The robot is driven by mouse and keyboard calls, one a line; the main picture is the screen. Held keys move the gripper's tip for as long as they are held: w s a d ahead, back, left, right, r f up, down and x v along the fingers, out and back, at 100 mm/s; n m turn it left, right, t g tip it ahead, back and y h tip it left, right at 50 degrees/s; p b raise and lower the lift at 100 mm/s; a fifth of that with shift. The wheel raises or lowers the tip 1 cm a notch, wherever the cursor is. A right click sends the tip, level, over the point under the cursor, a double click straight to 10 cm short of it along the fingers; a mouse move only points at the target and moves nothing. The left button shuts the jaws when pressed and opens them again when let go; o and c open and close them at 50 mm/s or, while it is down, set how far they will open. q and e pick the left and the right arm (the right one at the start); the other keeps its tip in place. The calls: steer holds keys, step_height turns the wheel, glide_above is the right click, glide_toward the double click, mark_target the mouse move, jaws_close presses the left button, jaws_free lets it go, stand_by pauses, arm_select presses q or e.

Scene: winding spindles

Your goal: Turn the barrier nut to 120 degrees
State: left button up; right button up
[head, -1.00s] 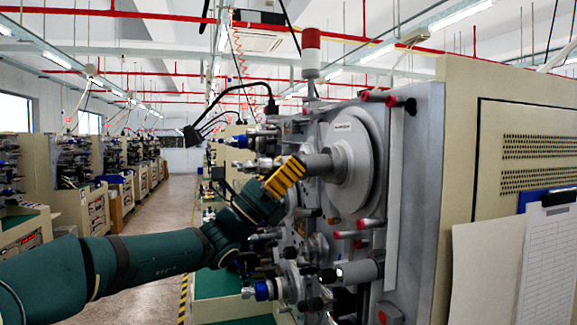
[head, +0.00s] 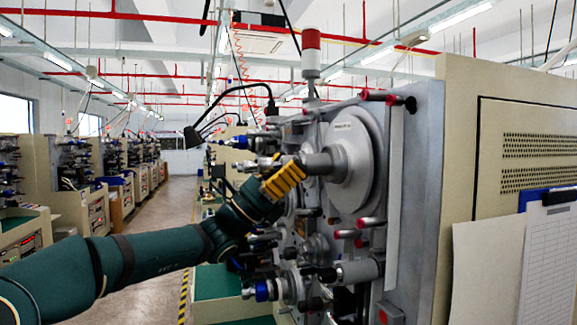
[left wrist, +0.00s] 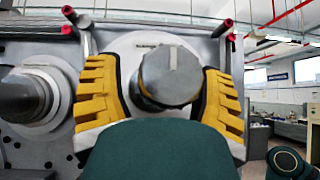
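The barrier nut appears to be the grey cylinder (head: 318,163) in front of a large pale disc (head: 363,150) on the machine's face. In the left wrist view the nut (left wrist: 170,75) shows its round end with a paler line, pointing roughly straight up. My left gripper (head: 294,172) is at the nut's near end in the head view. In the left wrist view its yellow fingers (left wrist: 165,90) stand spread on either side of the nut. A gap shows on the left side; the right finger is very close, and contact there is unclear. My right gripper is not in view.
Another grey spindle (left wrist: 25,98) stands left of the gripper in the left wrist view. Red-tipped rods (head: 370,222) and several knobs jut from the machine's face below the nut. The aisle (head: 165,220) at left is clear.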

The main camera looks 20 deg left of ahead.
arm_select(q)
steer(key=v, duration=1.2)
steer(key=shift+f, duration=0.15)
stand_by(0.4)
